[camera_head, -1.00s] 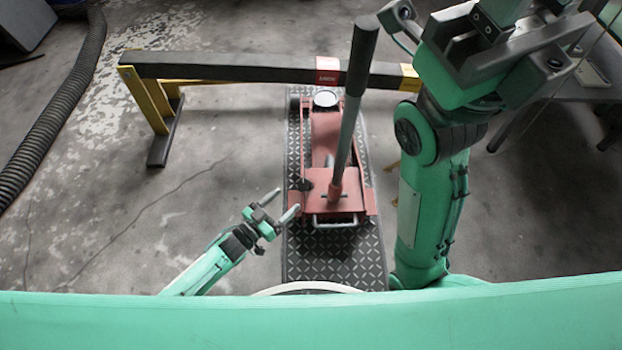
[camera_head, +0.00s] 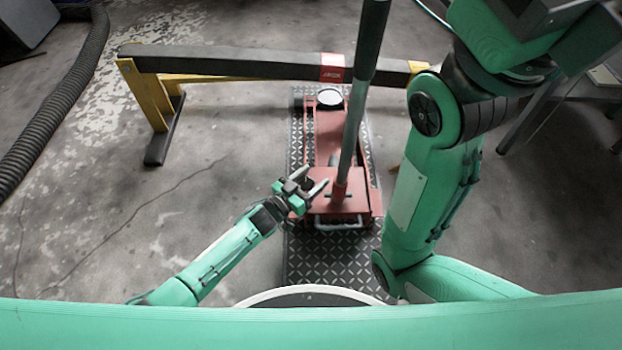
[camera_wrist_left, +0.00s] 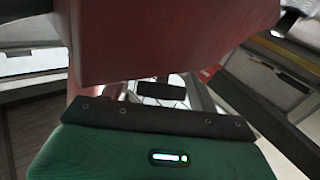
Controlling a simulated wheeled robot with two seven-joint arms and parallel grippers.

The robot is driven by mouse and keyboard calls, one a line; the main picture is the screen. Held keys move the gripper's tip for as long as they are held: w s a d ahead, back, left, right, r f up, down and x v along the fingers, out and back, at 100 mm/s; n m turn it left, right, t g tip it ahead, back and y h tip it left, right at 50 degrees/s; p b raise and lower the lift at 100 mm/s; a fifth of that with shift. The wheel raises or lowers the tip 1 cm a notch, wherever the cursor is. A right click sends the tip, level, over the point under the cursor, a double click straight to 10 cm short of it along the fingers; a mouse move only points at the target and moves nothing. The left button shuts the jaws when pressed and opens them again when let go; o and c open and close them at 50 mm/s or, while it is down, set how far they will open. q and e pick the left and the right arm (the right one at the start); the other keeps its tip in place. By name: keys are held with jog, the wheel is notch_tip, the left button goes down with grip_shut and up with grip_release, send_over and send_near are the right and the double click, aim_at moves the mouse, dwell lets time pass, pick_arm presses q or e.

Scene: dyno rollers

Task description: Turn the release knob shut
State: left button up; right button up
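The red floor jack (camera_head: 327,140) stands on a dark tread-plate strip, its long grey handle (camera_head: 352,130) tilted up from a red socket. The small dark release knob (camera_head: 308,184) sits at the jack's near left side, partly covered by my left gripper. My left gripper (camera_head: 309,181) has its two fingers apart, one on either side of the knob. I cannot tell whether they touch it. In the left wrist view, red jack metal (camera_wrist_left: 165,40) fills the top, close to the gripper; the knob cannot be made out there. My right gripper is out of view; its arm rises at the right.
A black beam (camera_head: 235,65) on yellow legs crosses behind the jack. A black ribbed hose (camera_head: 62,110) curves along the left floor. The jack handle stands close between my two arms. The floor (camera_head: 120,225) left of the jack is clear.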

pick_arm(q)
jog(key=c, duration=0.8)
jog(key=shift+o, duration=0.2)
jog(key=shift+m+g, duration=0.3)
jog(key=m+g+h, duration=0.2)
jog(key=m, duration=0.1)
jog(key=shift+s+m, duration=0.1)
jog(key=shift+m, duration=0.2)
jog(key=m+g, duration=0.1)
jog(key=m, duration=0.1)
jog(key=m+g+h, duration=0.1)
jog(key=m+g, duration=0.1)
jog(key=m+g+h, duration=0.1)
jog(key=m+g, duration=0.1)
jog(key=shift+s+d+f, duration=0.1)
jog(key=shift+s+d, duration=0.05)
jog(key=shift+s, duration=0.15)
jog(key=shift+s+m+g, duration=0.15)
jog(key=shift+m+g, duration=0.65)
jog(key=shift+g, duration=0.1)
